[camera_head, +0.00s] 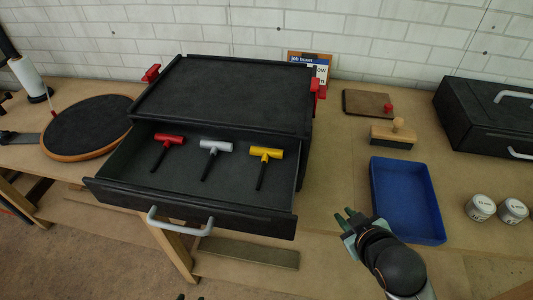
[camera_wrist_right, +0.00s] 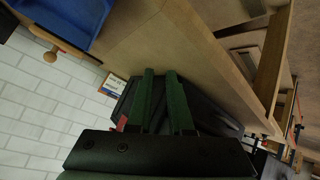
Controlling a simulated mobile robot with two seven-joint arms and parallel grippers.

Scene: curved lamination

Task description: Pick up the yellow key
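The yellow key (camera_head: 265,156) is T-shaped, with a yellow head and a dark shaft. It lies in the open black drawer (camera_head: 190,206), at the right of a row with a white key (camera_head: 214,147) and a red key (camera_head: 168,139). My right gripper (camera_head: 349,214) is right of the drawer, beside the blue tray, apart from the key. In the right wrist view its green fingers (camera_wrist_right: 162,75) stand apart with nothing between them.
The blue tray (camera_head: 374,200) lies close to my right gripper. A grey handle (camera_head: 180,225) sticks out from the drawer front. The cabinet top (camera_head: 225,95) overhangs the back. A wooden stamp block (camera_head: 393,138), white jars (camera_head: 481,207) and a black case (camera_head: 490,120) stand right.

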